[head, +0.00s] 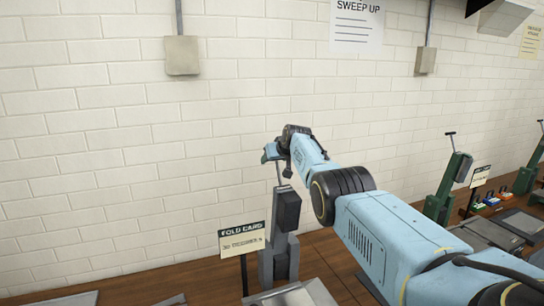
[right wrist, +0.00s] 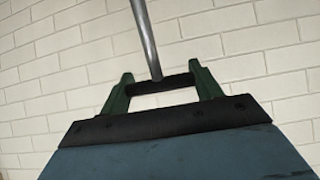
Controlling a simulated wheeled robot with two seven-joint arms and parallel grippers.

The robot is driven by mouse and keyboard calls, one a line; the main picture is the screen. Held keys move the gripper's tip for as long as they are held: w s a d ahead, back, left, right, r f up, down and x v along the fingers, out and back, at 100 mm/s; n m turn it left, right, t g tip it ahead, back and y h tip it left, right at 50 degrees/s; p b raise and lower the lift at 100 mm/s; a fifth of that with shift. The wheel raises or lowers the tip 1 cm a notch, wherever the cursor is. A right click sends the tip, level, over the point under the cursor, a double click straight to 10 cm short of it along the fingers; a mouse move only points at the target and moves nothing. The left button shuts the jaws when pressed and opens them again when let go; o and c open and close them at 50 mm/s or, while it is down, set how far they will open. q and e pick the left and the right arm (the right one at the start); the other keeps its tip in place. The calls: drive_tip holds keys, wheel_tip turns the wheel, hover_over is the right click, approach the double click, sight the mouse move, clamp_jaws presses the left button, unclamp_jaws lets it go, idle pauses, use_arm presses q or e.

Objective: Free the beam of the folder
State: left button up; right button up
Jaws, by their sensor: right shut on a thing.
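The folder (head: 280,260) is a grey upright device on the wooden bench, behind the "FOLD CARD" sign. A dark block (head: 287,210) sits on its upper part, and a thin metal lever rod (head: 279,174) rises from it. My right gripper (head: 272,153) is at the top of this rod. In the right wrist view, its two green fingers (right wrist: 162,86) are shut on the ends of a black crossbar handle (right wrist: 178,82), which joins the metal rod (right wrist: 146,38). I cannot tell which part is the beam. My left gripper is out of view.
The "FOLD CARD" sign (head: 242,240) stands close in front of the folder. A green lever device (head: 447,190) and another sign (head: 480,177) stand farther right. Grey plates (head: 490,233) lie on the bench. A white brick wall (head: 120,130) is behind.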

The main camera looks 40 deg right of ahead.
drive_tip(key=shift+s+a+f, duration=0.15)
drive_tip(key=shift+f, duration=0.3)
drive_tip(key=o, duration=1)
drive_tip(key=shift+c, duration=0.2)
drive_tip(key=o, duration=0.4)
drive_tip(key=shift+r, duration=0.15)
drive_tip(key=shift+r, duration=0.15)
drive_tip(key=shift+s+r, duration=0.35)
drive_tip(key=shift+s+a+r, duration=0.25)
drive_tip(key=shift+s+r, duration=0.05)
drive_tip(key=shift+s, duration=0.15)
drive_tip(key=b+v, duration=0.3)
drive_tip(key=v, duration=0.8)
drive_tip(key=shift+w+f, duration=0.1)
